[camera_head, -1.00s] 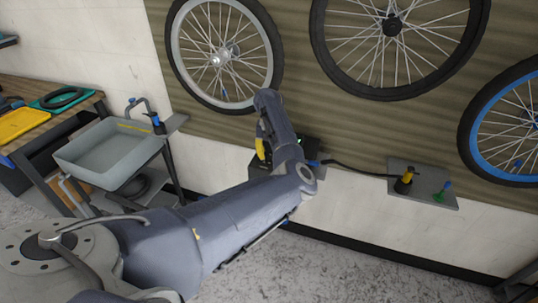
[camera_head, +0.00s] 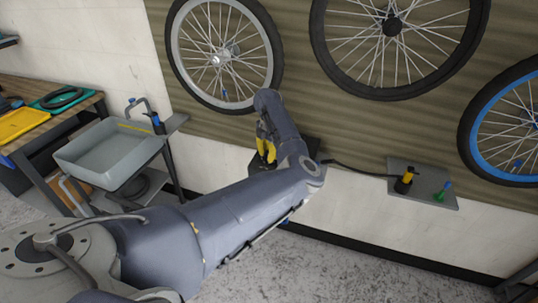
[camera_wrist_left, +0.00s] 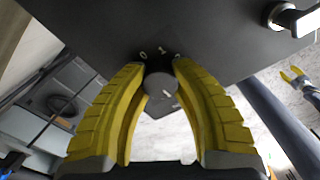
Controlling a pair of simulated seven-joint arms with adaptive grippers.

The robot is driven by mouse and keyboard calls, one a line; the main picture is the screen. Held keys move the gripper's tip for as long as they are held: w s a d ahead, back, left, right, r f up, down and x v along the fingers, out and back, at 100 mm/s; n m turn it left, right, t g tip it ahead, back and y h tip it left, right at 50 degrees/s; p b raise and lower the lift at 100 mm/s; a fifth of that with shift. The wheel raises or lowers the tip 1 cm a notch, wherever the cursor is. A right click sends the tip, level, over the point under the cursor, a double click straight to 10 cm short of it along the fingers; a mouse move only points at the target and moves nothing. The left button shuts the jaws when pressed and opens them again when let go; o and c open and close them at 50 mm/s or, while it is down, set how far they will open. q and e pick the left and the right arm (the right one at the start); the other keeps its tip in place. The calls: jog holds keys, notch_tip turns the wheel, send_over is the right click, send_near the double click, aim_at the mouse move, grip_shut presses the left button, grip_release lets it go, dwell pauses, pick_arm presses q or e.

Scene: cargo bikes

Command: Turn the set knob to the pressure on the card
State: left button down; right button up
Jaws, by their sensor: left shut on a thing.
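My left gripper (camera_head: 265,145) reaches the dark pump unit (camera_head: 312,147) low on the wall. In the left wrist view its yellow fingers (camera_wrist_left: 155,85) are shut on the round dark set knob (camera_wrist_left: 158,80), one on each side. In the head view my arm and fingers hide the knob. No card with a pressure can be made out. My right gripper (camera_wrist_left: 291,74) shows small in the left wrist view, yellow fingers apart and empty.
A silver-and-black fitting (camera_wrist_left: 292,18) sticks out of the panel. Wheels hang above; a grey basin (camera_head: 85,163) stands left.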

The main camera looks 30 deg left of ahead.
aim_at(268, 153)
pick_arm(q)
jog(key=shift+m, duration=0.4)
jog(key=c, duration=0.9)
grip_release()
jog(key=shift+c, duration=0.2)
notch_tip(268, 153, up, 12)
jog(key=shift+a, duration=0.1)
